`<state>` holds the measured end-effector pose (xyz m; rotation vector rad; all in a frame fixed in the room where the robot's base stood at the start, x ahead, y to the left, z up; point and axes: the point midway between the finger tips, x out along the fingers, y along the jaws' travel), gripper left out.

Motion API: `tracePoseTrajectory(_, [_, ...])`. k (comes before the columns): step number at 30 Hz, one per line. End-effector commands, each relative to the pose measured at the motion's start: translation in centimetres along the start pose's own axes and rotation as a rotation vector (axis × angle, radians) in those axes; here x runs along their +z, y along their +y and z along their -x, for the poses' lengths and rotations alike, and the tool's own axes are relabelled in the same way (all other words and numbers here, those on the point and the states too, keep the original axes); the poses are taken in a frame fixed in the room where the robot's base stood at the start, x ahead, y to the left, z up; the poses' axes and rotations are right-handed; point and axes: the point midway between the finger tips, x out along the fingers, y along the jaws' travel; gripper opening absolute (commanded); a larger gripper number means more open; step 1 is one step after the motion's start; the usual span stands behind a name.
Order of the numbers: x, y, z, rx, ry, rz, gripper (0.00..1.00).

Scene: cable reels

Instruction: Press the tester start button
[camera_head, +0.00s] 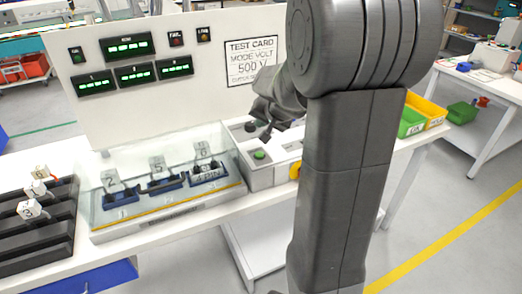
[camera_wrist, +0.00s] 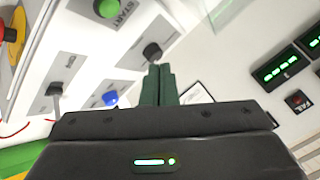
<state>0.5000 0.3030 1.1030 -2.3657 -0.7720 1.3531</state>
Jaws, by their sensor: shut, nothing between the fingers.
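The tester's control box (camera_head: 262,175) stands on the white bench beside the clear-covered fixture. A round green button (camera_head: 259,155), likely the start button, sits on its top. My gripper (camera_head: 264,132) is shut and empty above the control box, behind the green button in the head view. In the wrist view its closed fingertips (camera_wrist: 160,68) appear close to a black knob (camera_wrist: 152,52); contact cannot be told. They are apart from the green button.
A red-and-yellow emergency stop (camera_wrist: 9,34), a toggle lever (camera_wrist: 55,92) and a blue button (camera_wrist: 110,98) share the panel. The clear cover (camera_head: 165,185) encloses several numbered blocks. The upright display panel (camera_head: 150,110) stands behind. A black rack (camera_head: 35,235) is at left.

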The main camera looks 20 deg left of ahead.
Motion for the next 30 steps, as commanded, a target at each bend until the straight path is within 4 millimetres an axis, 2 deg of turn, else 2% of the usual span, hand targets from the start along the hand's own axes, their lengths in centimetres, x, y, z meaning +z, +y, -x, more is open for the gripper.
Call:
tracePoseTrajectory(11, [0.5,0.5,-0.6,0.001,0.0,0.0,0.0])
tracePoseTrajectory(30, [4.3,4.4,-5.9,0.001,0.0,0.001,0.0])
